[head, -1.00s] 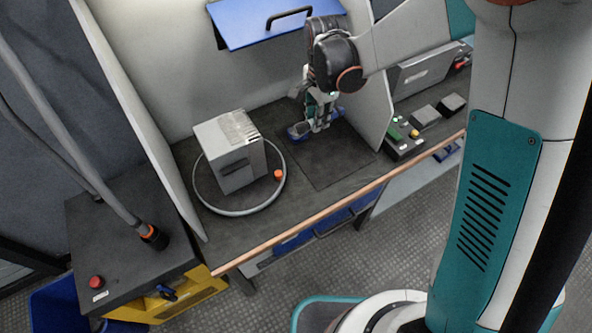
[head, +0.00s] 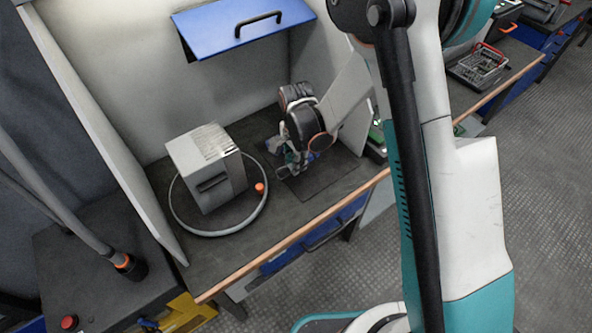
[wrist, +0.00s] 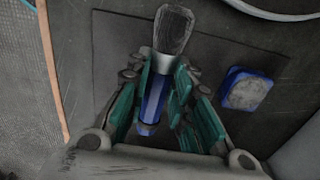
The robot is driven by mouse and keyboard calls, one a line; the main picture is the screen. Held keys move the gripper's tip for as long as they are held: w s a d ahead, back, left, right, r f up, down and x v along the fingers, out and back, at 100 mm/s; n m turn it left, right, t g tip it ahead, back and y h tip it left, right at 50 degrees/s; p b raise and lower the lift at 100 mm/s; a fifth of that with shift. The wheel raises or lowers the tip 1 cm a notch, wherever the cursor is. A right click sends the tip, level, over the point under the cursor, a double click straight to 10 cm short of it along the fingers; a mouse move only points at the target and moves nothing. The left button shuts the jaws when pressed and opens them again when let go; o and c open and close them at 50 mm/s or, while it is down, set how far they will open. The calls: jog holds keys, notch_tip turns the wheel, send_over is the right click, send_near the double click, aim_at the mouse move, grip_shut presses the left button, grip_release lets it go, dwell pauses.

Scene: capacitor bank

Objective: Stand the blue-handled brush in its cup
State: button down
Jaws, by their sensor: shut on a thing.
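The brush (wrist: 152,101) has a blue handle, a metal collar and dark grey bristles. In the wrist view it lies between the teal finger pads of my gripper (wrist: 165,108), which is shut on the handle, with the bristles towards the top of the picture. A blue, rounded-square thing with a grey middle (wrist: 247,91) sits to the right of the fingers, apart from them; it looks like the cup from above. In the head view my gripper (head: 291,166) is low over the bench, and its own links largely hide the brush.
A grey box (head: 208,168) stands inside a grey hose ring (head: 212,232) with an orange end, left of my gripper. A dark mat (head: 325,181) lies on the bench. A blue flap (head: 240,27) hangs above. A panel stands close to the right of my arm.

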jog(key=shift+f+b, duration=0.7)
jog(key=shift+f, duration=1.1)
jog(key=shift+f, duration=0.2)
jog(key=c, duration=1.4)
grip_release()
jog(key=shift+r, duration=0.1)
jog(key=r+p, duration=0.2)
jog(key=r, duration=0.4)
jog(key=r+p, duration=0.3)
jog(key=r, duration=0.4)
jog(key=shift+w+a, duration=0.1)
jog(key=shift+a, duration=0.1)
jog(key=shift+r, duration=0.35)
